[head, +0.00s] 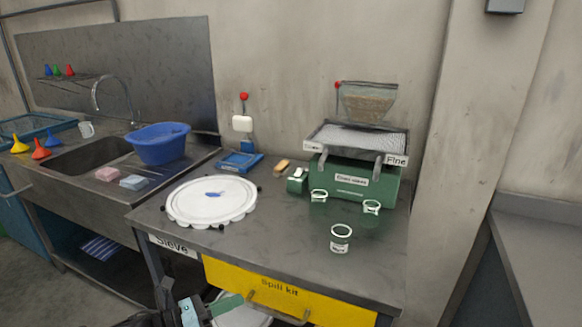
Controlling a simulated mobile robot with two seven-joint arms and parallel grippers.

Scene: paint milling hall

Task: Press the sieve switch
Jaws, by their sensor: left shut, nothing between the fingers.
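The sieve machine (352,182) is a green box on the grey bench, with a mesh tray (358,138) on top labelled "Fine" at its right end. A small green switch box (297,180) with a pale top stands at its left front corner; I take it to be the sieve switch, and whether it is on cannot be told. My left gripper (226,305) is at the bottom edge, shut and empty, in front of the yellow drawer. It is well below and left of the switch box, not touching it. My right gripper is out of view.
The yellow "Spill kit" drawer (285,291) has a protruding handle. A sink with a blue basin (158,144) is at left.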

